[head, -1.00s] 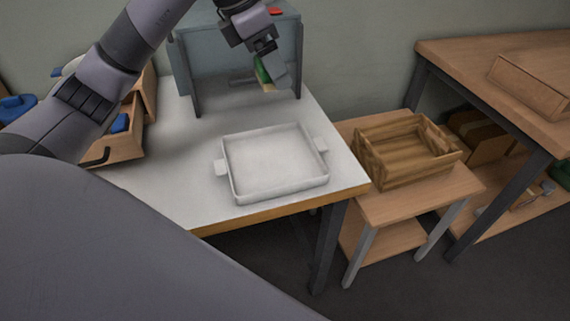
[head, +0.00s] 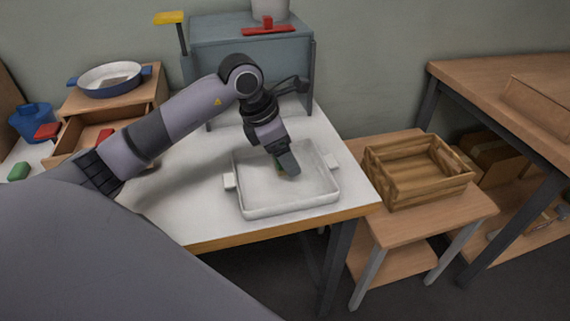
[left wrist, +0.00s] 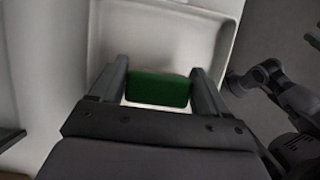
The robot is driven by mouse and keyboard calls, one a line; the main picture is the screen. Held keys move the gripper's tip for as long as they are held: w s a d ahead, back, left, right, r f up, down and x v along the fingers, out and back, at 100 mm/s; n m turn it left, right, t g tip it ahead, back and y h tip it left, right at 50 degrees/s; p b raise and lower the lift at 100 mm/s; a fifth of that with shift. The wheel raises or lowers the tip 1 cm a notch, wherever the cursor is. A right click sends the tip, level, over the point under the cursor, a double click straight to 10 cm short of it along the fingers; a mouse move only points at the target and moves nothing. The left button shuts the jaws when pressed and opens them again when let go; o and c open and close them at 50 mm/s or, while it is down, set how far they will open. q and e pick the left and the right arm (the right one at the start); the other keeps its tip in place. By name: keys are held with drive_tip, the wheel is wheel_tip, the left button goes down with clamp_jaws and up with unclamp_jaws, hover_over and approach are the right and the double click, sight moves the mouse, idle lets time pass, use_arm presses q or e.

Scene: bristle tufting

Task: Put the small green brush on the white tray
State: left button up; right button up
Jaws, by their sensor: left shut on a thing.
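The white tray (head: 310,206) lies on the white table, with its floor and low rim in view. My left gripper (head: 284,168) is over the back half of the tray and points down. It is shut on the small green brush (left wrist: 158,89), which sits between the two fingers in the left wrist view. I cannot tell whether the brush touches the tray floor. The tray (left wrist: 225,45) also shows beyond the brush in the left wrist view. My right gripper is not seen in the head view.
A grey machine (head: 240,58) stands at the table's back. A wooden drawer unit (head: 75,140) with a blue pan (head: 110,80) on top is at left. A wooden crate (head: 420,190) stands on a low bench at right. The table front left of the tray is clear.

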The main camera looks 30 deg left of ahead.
use_arm(q)
drive_tip(key=shift+f, duration=1.75)
drive_tip(key=shift+f+b, duration=0.2)
drive_tip(key=shift+b, duration=0.1)
drive_tip(key=o, duration=1)
drive_tip(key=shift+a+r, duration=0.1)
drive_tip(key=shift+r, duration=0.45)
drive_tip(key=p+v, duration=0.1)
drive_tip(key=v, duration=1)
drive_tip(key=shift+s+r, duration=0.1)
drive_tip(key=shift+s, duration=0.05)
